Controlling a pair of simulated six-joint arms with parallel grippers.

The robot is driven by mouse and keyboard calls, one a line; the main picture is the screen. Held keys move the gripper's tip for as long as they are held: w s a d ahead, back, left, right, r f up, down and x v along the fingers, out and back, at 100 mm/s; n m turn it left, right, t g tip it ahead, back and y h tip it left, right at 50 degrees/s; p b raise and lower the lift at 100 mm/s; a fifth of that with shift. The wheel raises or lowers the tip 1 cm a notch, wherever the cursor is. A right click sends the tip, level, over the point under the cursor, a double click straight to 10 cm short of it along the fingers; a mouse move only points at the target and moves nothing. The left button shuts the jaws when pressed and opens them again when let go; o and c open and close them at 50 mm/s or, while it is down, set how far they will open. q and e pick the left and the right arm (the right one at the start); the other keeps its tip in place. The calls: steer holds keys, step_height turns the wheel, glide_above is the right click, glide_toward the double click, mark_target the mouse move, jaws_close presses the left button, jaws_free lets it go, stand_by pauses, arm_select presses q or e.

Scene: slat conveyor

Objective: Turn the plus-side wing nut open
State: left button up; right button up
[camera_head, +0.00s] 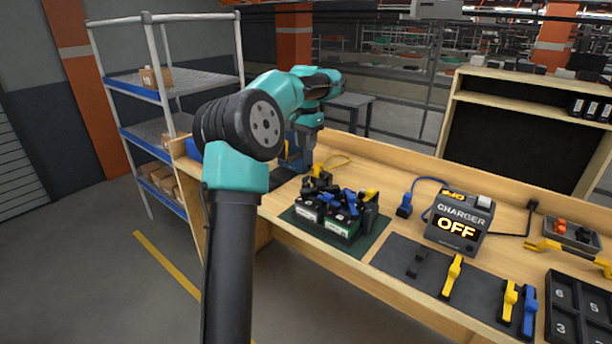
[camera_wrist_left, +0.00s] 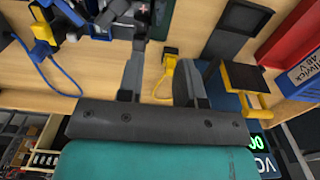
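The battery (camera_head: 338,222), with dark, blue and yellow fittings on top, sits on a green mat (camera_head: 358,245) on the bench. The plus-side wing nut is too small to pick out among the fittings. In the left wrist view a white plus mark on a dark block (camera_wrist_left: 143,14) shows at the top edge, partly cut off. My left gripper (camera_head: 302,160) points down over the bench behind and left of the battery. In the left wrist view its fingers (camera_wrist_left: 160,72) are apart with nothing held between them. My right gripper is not in view.
A charger (camera_head: 458,222) reading OFF stands right of the battery. A yellow connector with its cable (camera_wrist_left: 170,65) lies below my left fingers. Blue and yellow clamp tools (camera_head: 452,276) lie on a dark mat in front. A numbered black tray (camera_head: 578,310) is at right.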

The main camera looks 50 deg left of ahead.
mark_target(306, 177)
arm_select(q)
step_height(306, 177, down, 12)
stand_by(0.5)
jaws_close()
